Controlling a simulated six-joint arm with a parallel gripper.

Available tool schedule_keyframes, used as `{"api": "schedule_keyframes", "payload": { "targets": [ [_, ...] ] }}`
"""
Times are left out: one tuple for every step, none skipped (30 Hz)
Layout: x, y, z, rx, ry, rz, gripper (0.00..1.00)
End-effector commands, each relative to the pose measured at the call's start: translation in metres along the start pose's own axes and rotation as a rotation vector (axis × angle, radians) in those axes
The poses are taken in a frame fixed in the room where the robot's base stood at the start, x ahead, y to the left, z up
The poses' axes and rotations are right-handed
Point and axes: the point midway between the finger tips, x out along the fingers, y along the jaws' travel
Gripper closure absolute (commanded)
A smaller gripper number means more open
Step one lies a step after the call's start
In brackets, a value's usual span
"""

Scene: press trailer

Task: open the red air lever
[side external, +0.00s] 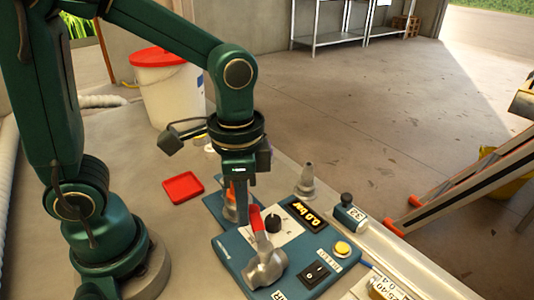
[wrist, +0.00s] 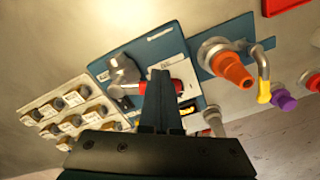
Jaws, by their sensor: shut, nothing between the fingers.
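The red air lever (side external: 257,219) rises from a metal valve body (side external: 266,264) on the blue panel (side external: 233,256). In the wrist view, the red lever (wrist: 177,87) shows beside my fingertips, partly hidden by them, with the metal valve (wrist: 122,72) to its left. My gripper (side external: 242,200) points down over the panel's back edge, close to the lever. Its fingers are shut with nothing between them, and they also show in the wrist view (wrist: 160,73). I cannot tell whether they touch the lever. The display (side external: 303,213) reads 0.0 bar.
An orange nozzle (wrist: 232,70) and a yellow-tipped hook (wrist: 263,90) stand nearby. A red tray (side external: 183,187) and white bucket (side external: 170,90) are behind.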

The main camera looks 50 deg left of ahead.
Motion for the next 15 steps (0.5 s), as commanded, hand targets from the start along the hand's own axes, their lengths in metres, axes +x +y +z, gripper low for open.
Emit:
{"api": "schedule_keyframes", "payload": {
  "targets": [
    [0.000,-0.002,-0.005,0.000,0.001,0.000,1.00],
    [0.000,-0.003,-0.007,-0.001,0.001,0.000,1.00],
    [0.000,-0.004,-0.010,-0.001,0.002,-0.001,1.00],
    [0.000,-0.004,-0.012,-0.001,0.002,0.000,1.00],
    [0.000,-0.005,-0.014,-0.001,0.002,-0.001,1.00],
    [0.000,-0.006,-0.015,-0.001,0.002,-0.001,1.00],
    [0.000,-0.006,-0.016,-0.001,0.002,-0.001,1.00],
    [0.000,-0.006,-0.017,-0.001,0.002,-0.001,1.00],
    [0.000,-0.006,-0.017,-0.001,0.003,-0.001,1.00],
    [0.000,-0.006,-0.017,-0.001,0.003,-0.001,1.00],
    [0.000,-0.006,-0.017,-0.001,0.003,-0.001,1.00],
    [0.000,-0.006,-0.017,-0.001,0.003,-0.001,1.00],
    [0.000,-0.006,-0.017,0.000,0.003,-0.001,1.00],
    [0.000,-0.006,-0.017,-0.001,0.003,-0.001,1.00],
    [0.000,-0.006,-0.017,-0.001,0.003,-0.001,1.00]
  ]
}}
